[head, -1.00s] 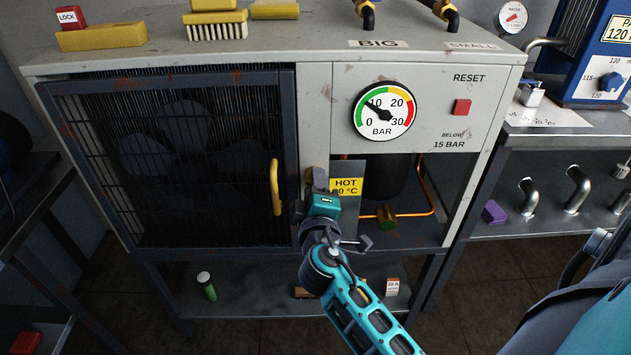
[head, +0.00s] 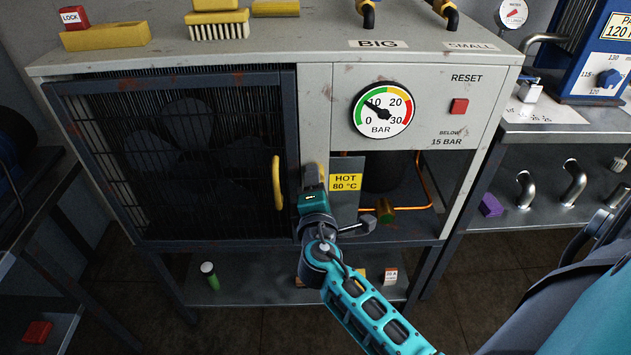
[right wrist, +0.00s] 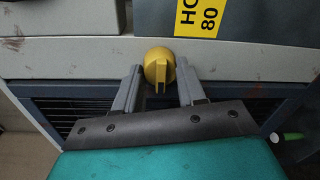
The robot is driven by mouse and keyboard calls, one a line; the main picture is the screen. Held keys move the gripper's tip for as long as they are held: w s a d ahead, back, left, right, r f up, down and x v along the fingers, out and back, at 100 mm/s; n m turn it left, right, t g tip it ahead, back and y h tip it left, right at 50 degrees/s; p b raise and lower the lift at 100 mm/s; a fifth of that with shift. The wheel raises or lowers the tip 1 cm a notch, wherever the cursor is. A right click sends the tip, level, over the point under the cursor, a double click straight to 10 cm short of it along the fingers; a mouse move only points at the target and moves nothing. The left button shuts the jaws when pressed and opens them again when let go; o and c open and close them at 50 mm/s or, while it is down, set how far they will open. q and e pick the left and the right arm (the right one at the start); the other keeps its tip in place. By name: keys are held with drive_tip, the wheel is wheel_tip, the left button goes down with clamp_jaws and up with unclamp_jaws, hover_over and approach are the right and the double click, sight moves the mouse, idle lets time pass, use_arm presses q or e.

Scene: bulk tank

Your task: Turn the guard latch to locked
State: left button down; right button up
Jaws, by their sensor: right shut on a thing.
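The guard latch is a round yellow knob (right wrist: 158,66) with a raised ridge, on the pale post beside the guard door, in the right wrist view. My right gripper (right wrist: 160,88) is shut on it, one finger on each side. In the head view my right gripper (head: 313,178) stands at the post between the door and the HOT sign and mostly hides the latch. The dark mesh guard door (head: 95,150) is closed against the cabinet, with a yellow handle (head: 277,183). I cannot tell the latch's marked position. My left gripper is out of view.
The yellow HOT 80 °C sign (head: 346,182) is close to the right of my gripper. A pressure gauge (head: 383,109) and red reset button (head: 459,107) sit above. Brushes (head: 218,27) and a LOCK block (head: 75,17) lie on top. A shelf (head: 245,290) runs below.

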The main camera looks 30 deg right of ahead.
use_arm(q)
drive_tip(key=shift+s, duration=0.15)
use_arm(e)
drive_tip(key=shift+r, duration=0.1)
drive_tip(key=o, duration=1)
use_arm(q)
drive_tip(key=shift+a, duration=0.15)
use_arm(e)
drive_tip(key=shift+o, duration=0.3)
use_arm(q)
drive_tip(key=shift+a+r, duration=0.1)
